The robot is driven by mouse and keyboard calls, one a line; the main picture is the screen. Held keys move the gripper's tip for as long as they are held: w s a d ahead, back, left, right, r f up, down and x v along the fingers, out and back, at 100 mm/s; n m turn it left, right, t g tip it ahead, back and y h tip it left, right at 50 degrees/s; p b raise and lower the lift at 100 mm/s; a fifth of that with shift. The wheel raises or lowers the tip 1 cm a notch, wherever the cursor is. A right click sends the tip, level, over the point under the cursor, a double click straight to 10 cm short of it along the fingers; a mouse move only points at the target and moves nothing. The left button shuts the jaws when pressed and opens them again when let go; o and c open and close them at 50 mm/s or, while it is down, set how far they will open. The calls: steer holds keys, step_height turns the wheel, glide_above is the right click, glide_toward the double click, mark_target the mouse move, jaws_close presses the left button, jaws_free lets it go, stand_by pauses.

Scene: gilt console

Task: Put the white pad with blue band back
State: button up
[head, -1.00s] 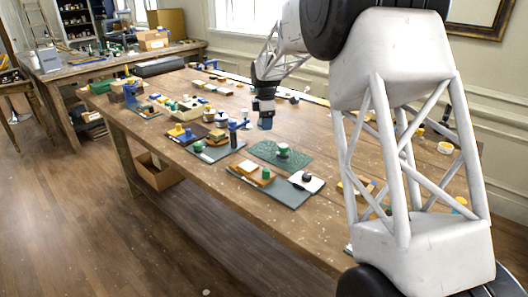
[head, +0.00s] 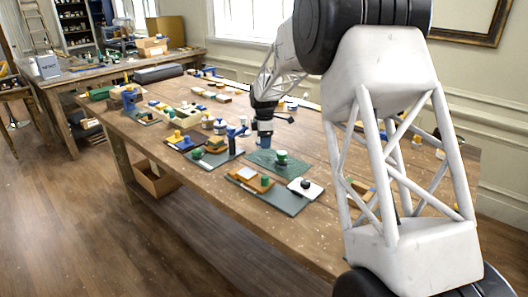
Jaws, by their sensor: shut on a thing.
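My gripper (head: 264,143) points down over the tabletop, just behind and left of the green mat (head: 262,163). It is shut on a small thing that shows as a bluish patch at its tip. The thing is too small and too hidden to tell whether it is the white pad with blue band. I cannot clearly make out that pad elsewhere. A white pad with a black knob (head: 305,184) lies at the right end of a dark board (head: 285,203); no blue band shows on it.
A green-knobbed piece (head: 281,157) stands on the green mat. Left of my gripper is a board (head: 222,156) with a blue upright piece (head: 231,134). Several more pieces crowd the table's left half. Bare wood (head: 205,192) runs along the front edge.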

mark_target(264, 158)
steer(key=shift+f, duration=2.45)
steer(key=shift+f, duration=0.15)
steer(key=o, duration=0.9)
step_height(264, 158, up, 12)
steer(key=shift+r, duration=0.15)
